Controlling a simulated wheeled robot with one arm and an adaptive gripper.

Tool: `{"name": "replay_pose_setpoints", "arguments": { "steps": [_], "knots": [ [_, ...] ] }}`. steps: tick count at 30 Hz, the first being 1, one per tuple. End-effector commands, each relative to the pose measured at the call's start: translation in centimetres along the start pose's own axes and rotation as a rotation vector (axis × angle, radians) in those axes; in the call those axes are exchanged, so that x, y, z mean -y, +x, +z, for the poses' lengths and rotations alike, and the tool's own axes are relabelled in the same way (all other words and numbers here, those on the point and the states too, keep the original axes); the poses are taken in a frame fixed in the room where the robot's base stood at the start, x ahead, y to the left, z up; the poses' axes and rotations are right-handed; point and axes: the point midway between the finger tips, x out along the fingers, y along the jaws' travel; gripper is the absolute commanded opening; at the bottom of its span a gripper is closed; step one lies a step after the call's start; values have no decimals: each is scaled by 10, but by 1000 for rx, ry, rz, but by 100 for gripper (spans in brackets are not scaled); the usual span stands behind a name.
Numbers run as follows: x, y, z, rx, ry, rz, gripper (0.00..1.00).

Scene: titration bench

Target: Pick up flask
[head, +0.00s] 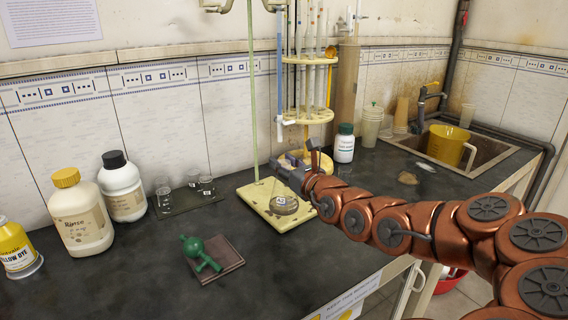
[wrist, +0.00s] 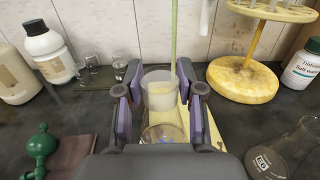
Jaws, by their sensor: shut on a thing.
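A clear glass flask (head: 284,204) stands on the cream base plate (head: 255,204) of the burette stand. In the wrist view its frosted neck (wrist: 160,92) is between my jaws, and its glass body (wrist: 163,135) shows below them. My gripper (head: 294,165) has reached in from the right at neck height and is shut on the flask. In the wrist view the purple-padded fingers (wrist: 158,100) stand on both sides of the neck. The flask looks upright. In the head view the fingers partly hide its neck.
A second clear flask (wrist: 285,152) stands right of my gripper. A round burette rack (wrist: 243,80) and a white bottle (head: 344,145) are behind. The green rod (wrist: 174,35) rises close behind the flask. A green bulb (head: 198,252) lies on a brown pad at left.

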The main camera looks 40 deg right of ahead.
Motion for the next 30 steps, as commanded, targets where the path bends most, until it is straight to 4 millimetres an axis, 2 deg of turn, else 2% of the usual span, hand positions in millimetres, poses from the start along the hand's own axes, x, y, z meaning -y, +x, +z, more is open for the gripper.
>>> {"name": "replay_pose_setpoints", "arguments": {
  "steps": [23, 30],
  "knots": [
    [0, 0, 0, 1, 0, 0, 0],
    [0, 0, 8, 1, -2, 0, 0]
  ]
}}
